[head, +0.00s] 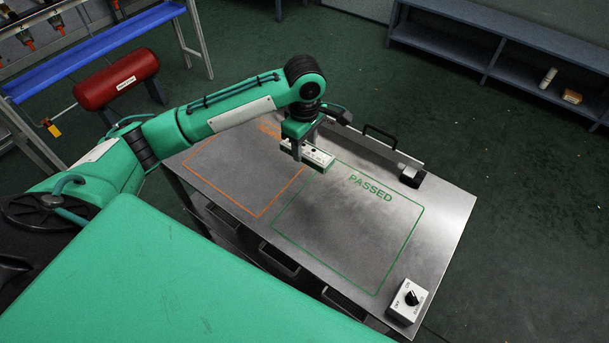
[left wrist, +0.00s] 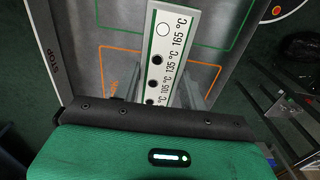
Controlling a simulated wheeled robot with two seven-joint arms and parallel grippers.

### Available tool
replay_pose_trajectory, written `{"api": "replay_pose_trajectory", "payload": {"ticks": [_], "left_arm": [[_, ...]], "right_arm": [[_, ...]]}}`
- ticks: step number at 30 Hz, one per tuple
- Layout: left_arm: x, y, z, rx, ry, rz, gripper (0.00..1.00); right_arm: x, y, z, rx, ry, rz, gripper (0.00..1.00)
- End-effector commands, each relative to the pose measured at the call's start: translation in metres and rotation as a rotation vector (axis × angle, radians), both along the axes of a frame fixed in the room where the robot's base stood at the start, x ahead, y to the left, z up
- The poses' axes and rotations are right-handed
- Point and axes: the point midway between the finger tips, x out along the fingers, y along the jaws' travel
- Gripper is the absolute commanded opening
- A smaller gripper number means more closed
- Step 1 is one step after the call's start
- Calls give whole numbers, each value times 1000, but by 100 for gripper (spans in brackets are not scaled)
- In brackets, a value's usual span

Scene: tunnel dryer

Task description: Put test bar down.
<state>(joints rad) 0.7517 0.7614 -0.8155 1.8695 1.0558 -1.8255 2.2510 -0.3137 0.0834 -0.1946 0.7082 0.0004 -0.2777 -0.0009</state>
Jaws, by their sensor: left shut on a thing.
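My left gripper (head: 302,152) is shut on the test bar (head: 318,157), a pale strip with a green edge. It appears held above the steel table (head: 452,215), near the line between the two outlined areas and toward their far ends. In the left wrist view the test bar (left wrist: 172,45) shows a white dot by 165 °C and dark dots by 135 °C and 105 °C; its lower end is hidden. The green outline marked PASSED (head: 371,188) is empty. The orange outline (head: 258,216) is partly hidden by my arm. My right gripper is not in view.
A switch box with a black knob (head: 410,299) stands at the table's near right corner. A long handled fixture (head: 375,150) runs along the far edge. A red cylinder (head: 117,78) and blue rack (head: 100,45) stand left. The green area is clear.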

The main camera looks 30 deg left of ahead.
Motion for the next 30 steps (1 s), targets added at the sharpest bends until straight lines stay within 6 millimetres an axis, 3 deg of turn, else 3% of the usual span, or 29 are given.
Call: {"api": "replay_pose_trajectory", "payload": {"ticks": [3, 9, 17, 24, 30], "left_arm": [[-1, 0, -33, 2, 4, 1, 14], [0, 0, -73, 1, 1, -1, 14], [0, 0, -93, 1, 1, -1, 14], [0, 0, -125, 1, 0, -1, 14], [0, 0, -126, 1, -1, -2, 14]], "right_arm": [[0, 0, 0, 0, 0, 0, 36], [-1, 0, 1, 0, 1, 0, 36], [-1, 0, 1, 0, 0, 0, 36], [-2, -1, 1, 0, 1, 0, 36], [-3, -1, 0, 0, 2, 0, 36]]}}
